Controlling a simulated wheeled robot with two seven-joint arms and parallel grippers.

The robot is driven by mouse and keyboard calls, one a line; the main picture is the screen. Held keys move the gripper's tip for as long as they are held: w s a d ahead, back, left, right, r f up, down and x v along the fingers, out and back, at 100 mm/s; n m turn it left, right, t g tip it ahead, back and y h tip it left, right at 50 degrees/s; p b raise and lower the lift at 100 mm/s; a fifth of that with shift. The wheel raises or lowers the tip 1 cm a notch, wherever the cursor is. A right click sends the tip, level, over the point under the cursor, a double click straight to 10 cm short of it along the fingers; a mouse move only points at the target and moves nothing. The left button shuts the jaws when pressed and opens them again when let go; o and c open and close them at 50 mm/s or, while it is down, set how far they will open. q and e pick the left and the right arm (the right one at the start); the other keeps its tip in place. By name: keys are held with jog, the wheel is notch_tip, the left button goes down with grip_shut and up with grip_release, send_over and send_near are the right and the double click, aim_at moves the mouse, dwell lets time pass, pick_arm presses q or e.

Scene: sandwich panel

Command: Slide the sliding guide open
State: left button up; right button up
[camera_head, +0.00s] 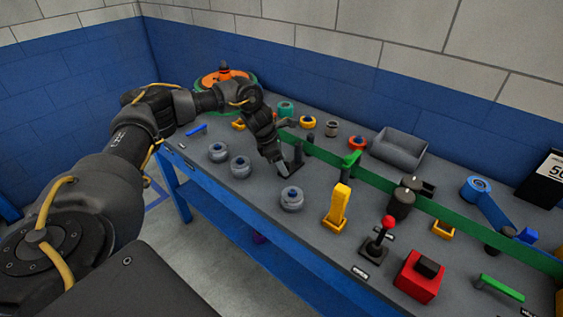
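A long green rail (459,222) runs along the panel from the middle to the right edge. I cannot tell for sure which part is the sliding guide; a small dark upright handle (298,156) stands at the rail's left end. My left gripper (285,147) is just left of this handle, low over the table, with its fingers apart. Whether a finger touches the handle cannot be told. My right gripper is not in view.
The blue-framed table carries grey round knobs (291,199), a yellow lever (338,206), a red-topped joystick (378,238), a red block (418,280) and a grey bin (398,149). A dark cylinder (401,203) stands by the rail. Blue walls close off the back.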

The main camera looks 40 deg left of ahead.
pick_arm(q)
jog(key=shift+w, duration=0.1)
jog(key=shift+a+r, duration=0.1)
jog(key=shift+r, duration=0.2)
jog(key=b+v, duration=0.1)
jog(key=v, duration=0.9)
jog(key=shift+s+b, duration=0.2)
jog(key=shift+b, duration=0.1)
